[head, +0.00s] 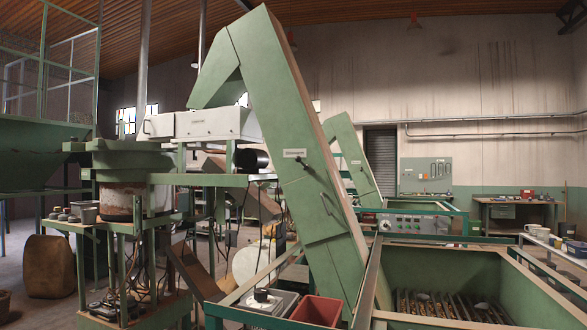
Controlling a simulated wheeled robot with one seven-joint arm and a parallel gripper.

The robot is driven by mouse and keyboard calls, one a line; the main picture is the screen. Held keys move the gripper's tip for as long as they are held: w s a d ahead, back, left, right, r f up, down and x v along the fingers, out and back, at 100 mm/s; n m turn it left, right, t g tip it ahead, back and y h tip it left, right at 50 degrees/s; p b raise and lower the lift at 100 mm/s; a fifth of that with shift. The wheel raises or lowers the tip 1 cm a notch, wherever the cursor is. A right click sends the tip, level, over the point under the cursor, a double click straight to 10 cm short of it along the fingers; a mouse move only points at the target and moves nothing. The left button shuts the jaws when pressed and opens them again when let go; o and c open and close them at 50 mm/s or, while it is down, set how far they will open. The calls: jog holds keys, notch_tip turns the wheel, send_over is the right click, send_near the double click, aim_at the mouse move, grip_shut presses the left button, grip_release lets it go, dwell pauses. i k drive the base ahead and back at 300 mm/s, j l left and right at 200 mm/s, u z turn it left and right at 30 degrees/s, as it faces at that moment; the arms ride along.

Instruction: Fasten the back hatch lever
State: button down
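A tall green slanted elevator housing (285,120) stands in the middle of the head view. A small dark lever (305,164) sits on its face just below a white label. A hatch panel (318,208) lower on the housing carries a thin dark handle (326,204). The hatch panel looks flush with the housing; whether its lever is fastened cannot be told. A second, smaller green elevator (350,150) stands behind to the right, with its own label and small dark marks too small to read as a lever. Which one is the back hatch lever is not clear. My gripper is not in view.
A green hopper (430,262) with a slatted bottom is at the front right. A red bin (318,308) stands at the elevator's foot. A control box (400,224) is behind the hopper. A round green machine (118,160) and frames crowd the left. A workbench (515,205) stands far right.

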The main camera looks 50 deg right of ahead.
aim_at(298, 159)
jog(key=i+l+z, duration=0.5)
jog(key=z, duration=0.2)
jog(key=i+l+z, duration=0.15)
jog(key=i+z, duration=0.15)
